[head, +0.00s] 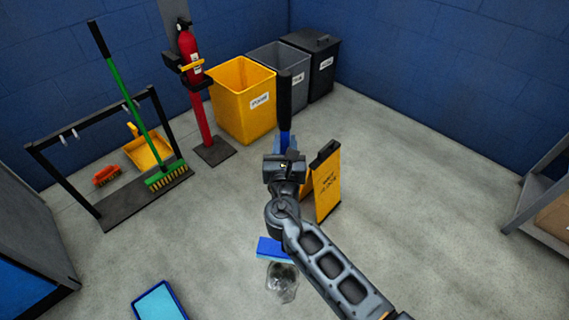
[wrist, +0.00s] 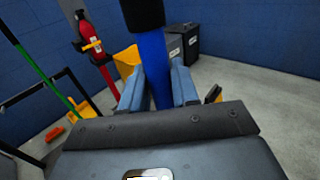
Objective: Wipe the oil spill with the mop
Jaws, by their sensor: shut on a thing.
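The mop has a blue handle with a black grip (head: 285,95) and a flat blue head (head: 268,246). My gripper (head: 285,148) is shut on the upper handle, and the mop stands roughly upright. In the wrist view the blue handle (wrist: 153,65) sits between the two fingers (wrist: 158,88). My arm hides the lower handle and part of the head. The oil spill (head: 282,284) is a dark, glossy patch on the floor, just nearer than the head. I cannot tell whether the head touches the floor or the spill's edge.
A yellow wet-floor sign (head: 326,185) stands just right of my gripper. Bins (head: 243,108) and a red extinguisher stand (head: 203,130) are behind. A rack (head: 118,205) with a green broom (head: 125,95) is left. A blue tray (head: 140,310) lies front left.

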